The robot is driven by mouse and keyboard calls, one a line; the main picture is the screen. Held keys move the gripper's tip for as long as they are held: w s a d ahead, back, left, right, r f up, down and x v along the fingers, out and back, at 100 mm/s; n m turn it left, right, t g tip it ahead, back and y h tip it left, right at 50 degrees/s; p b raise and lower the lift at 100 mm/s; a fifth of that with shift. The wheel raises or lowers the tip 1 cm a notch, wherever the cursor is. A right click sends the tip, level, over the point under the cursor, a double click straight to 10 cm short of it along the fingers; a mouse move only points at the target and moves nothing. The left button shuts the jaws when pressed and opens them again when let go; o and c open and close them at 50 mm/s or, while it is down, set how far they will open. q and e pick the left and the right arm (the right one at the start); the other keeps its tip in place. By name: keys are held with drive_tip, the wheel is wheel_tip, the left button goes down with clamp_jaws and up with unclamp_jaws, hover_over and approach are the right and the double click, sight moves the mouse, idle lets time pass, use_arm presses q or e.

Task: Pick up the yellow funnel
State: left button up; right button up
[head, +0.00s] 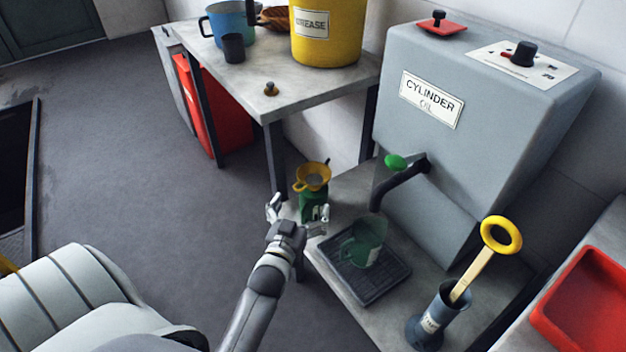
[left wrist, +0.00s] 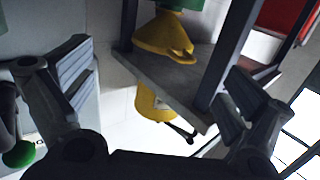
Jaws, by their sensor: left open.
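The yellow funnel (head: 313,177) sits wide end up on top of a green can (head: 313,206), beside the workbench leg. My left gripper (head: 297,213) is open and empty at the near side of the can, slightly below the funnel. In the left wrist view, which looks upside down, the funnel (left wrist: 165,36) hangs at the top, with a bit of the green can (left wrist: 186,4) above it. It lies between and beyond the open fingers of my left gripper (left wrist: 157,82), not touching them. My right gripper is not in view.
A grey cylinder oil tank (head: 480,110) with a spout stands right of the funnel. A green jug (head: 362,243) stands on a dark drip tray (head: 388,280) nearby. The workbench (head: 300,90) behind carries a yellow grease bucket (head: 327,50). Open floor lies left.

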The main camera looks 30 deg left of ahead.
sight(313, 177)
use_arm(q)
drive_tip(key=shift+t, duration=0.3)
drive_tip(key=shift+a+b+x, duration=0.2)
drive_tip(key=shift+b+x, duration=0.35)
drive_tip(key=shift+x, duration=2)
drive_tip(key=shift+a+b+x, duration=0.15)
drive_tip(key=shift+b+x, duration=0.4)
drive_tip(key=shift+x, duration=2.05)
drive_tip(key=shift+w+a+r, duration=0.1)
drive_tip(key=shift+w, duration=0.25)
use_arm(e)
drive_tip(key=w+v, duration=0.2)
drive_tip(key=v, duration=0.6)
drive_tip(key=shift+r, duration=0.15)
use_arm(q)
drive_tip(key=shift+c, duration=0.4)
drive_tip(key=c, duration=0.9)
